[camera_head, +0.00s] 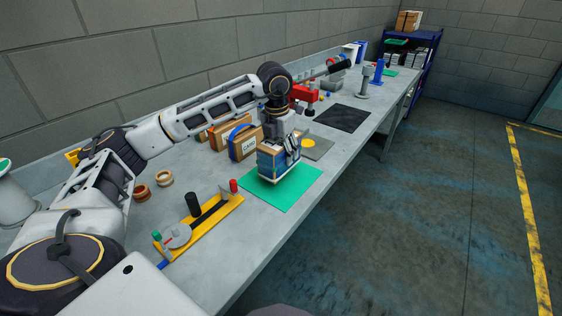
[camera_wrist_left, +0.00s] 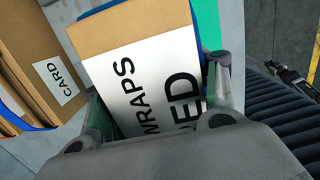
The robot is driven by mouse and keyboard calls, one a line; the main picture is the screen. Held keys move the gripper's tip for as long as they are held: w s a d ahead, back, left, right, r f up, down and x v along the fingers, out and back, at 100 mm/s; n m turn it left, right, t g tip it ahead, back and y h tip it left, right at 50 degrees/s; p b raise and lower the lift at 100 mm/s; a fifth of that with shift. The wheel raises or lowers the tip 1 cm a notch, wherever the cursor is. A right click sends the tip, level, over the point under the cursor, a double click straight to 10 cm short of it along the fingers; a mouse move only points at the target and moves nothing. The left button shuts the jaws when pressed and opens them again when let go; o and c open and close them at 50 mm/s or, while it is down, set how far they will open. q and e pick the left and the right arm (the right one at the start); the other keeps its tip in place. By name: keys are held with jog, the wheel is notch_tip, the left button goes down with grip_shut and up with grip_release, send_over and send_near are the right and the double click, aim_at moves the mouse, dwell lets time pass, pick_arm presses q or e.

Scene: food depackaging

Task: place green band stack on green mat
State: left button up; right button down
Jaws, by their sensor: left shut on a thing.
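My left gripper (camera_head: 290,143) is shut on a box-shaped stack (camera_head: 272,162) with tan, blue and white faces. In the left wrist view the stack (camera_wrist_left: 150,80) shows a white label reading "WRAPS" between the fingers. Its green band cannot be made out clearly. The green mat (camera_head: 295,192) lies flat on the bench, and the stack is upright over its far left part. I cannot tell whether its base touches the mat. A strip of the mat (camera_wrist_left: 207,22) shows beside the stack in the left wrist view. My right gripper is not seen in the head view.
Tan stacks with a "CARD" label (camera_head: 249,147) stand behind the mat by the wall. A yellow fixture (camera_head: 215,222) with a black post lies in front of it. A grey plate with a yellow disc (camera_head: 308,142) and a black mat (camera_head: 342,117) lie beyond.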

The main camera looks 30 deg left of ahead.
aim_at(279, 140)
pick_arm(q)
jog(key=shift+f, duration=1.8)
jog(key=shift+s+d, duration=0.1)
jog(key=o, duration=1.6)
jog(key=shift+f, duration=0.15)
jog(key=shift+r, duration=0.7)
jog(key=r, duration=0.6)
jog(key=s+r, duration=0.1)
jog(key=r, duration=0.2)
jog(key=shift+r, duration=0.35)
jog(key=shift+s+r, duration=0.15)
jog(key=shift+r, duration=0.3)
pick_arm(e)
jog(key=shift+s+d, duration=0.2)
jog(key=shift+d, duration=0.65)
